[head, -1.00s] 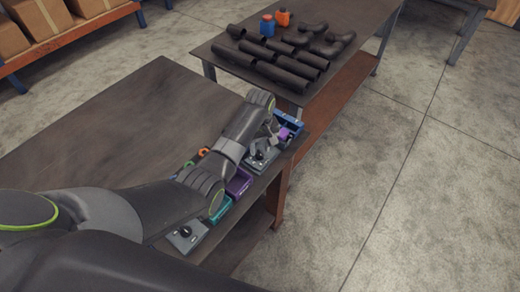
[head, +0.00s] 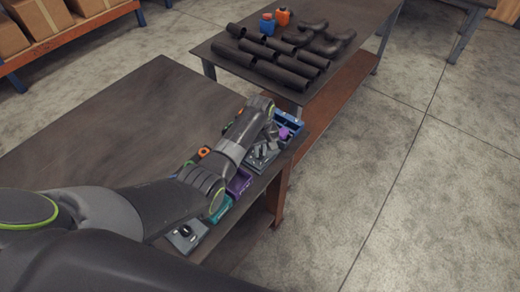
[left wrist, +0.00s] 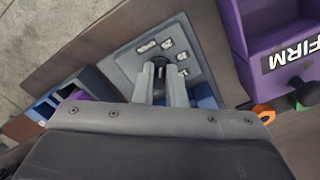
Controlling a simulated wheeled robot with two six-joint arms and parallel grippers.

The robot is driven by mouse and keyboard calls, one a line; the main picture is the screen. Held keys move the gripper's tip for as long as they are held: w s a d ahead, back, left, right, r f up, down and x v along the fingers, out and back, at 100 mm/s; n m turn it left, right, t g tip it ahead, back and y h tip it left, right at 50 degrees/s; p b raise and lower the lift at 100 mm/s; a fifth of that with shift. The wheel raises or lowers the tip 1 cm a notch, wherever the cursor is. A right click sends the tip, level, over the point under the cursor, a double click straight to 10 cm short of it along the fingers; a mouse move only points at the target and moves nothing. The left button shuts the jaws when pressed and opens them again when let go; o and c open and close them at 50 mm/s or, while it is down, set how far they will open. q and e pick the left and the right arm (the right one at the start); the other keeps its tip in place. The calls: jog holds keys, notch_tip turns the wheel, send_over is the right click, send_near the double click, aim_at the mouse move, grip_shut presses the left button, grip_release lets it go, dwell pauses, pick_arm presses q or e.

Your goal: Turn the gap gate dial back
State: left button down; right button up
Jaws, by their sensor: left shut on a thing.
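The gap gate dial is a dark knob (left wrist: 160,66) on a grey plate (left wrist: 126,66) with marks reading OPEN, 25, 20 and what looks like 15. My left gripper (left wrist: 160,78) is shut on the knob, one finger on each side, pointing down at the plate. In the head view the plate (head: 266,163) sits near the table's right edge. My left gripper (head: 264,146) is partly hidden there by its own wrist, and the knob is hard to make out. My right gripper is not in view.
A purple bin (left wrist: 264,30) marked FIRM is beside the plate. A blue bin (head: 291,122) is beyond it. A teal bin (head: 219,212) and another dial plate (head: 187,236) are nearer. Black pipes (head: 290,72) lie on the far table. The near table's left part is clear.

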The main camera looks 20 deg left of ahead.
pick_arm(q)
jog(key=n+p, duration=0.2)
jog(key=n, duration=0.1)
jog(key=shift+r, duration=0.15)
jog(key=shift+w+d+n+p, duration=0.15)
jog(key=shift+n+p, duration=0.65)
jog(key=shift+n, duration=1.1)
jog(key=c, duration=1.5)
grip_release()
